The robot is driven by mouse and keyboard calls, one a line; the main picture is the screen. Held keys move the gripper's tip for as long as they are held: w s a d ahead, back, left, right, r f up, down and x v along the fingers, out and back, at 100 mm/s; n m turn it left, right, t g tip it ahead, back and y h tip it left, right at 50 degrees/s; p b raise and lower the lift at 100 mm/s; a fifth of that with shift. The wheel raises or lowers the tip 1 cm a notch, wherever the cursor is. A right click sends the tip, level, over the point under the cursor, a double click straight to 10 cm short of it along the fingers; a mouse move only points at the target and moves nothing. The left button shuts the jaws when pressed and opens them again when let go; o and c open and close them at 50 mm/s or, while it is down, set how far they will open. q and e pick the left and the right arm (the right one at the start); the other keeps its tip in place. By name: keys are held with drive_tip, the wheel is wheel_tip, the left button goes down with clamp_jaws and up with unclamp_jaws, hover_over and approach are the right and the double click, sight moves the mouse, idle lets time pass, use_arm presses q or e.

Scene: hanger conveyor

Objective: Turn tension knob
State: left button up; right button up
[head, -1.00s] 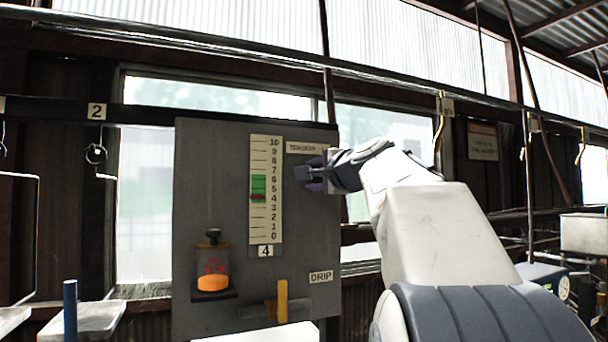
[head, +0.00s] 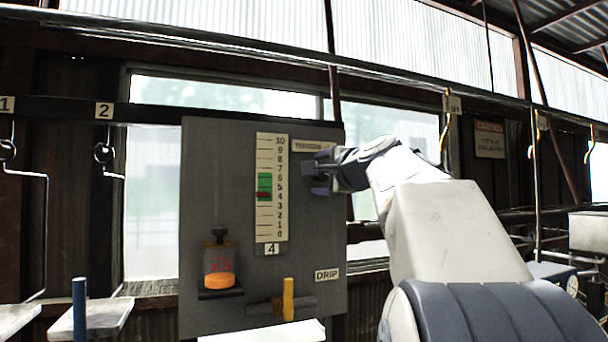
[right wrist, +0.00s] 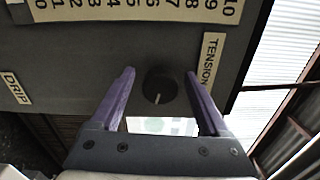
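The tension knob (right wrist: 160,85) is a round black knob with a white mark, on a grey panel (head: 225,160). In the right wrist view it sits between the two purple fingers of my right gripper (right wrist: 160,80), with a gap on each side. The gripper is open. In the head view my right gripper (head: 312,178) is at the panel's upper right, below the tension label (head: 313,146), and hides the knob. The tension scale (head: 270,220) has a green band (head: 264,182) and a red marker (head: 263,195) near 4, low in the band. My left gripper is not in view.
The panel also carries an orange-filled container (head: 220,265), a yellow lever (head: 288,299) and a drip label (head: 327,275). Wire hangers (head: 103,155) hang left of it. A rail (head: 420,85) runs above. A blue post (head: 79,308) stands at lower left.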

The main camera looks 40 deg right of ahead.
drive_tip(key=b+v, duration=0.4)
drive_tip(key=v, duration=0.6)
drive_tip(key=shift+s+b, duration=0.25)
drive_tip(key=shift+b, duration=0.1)
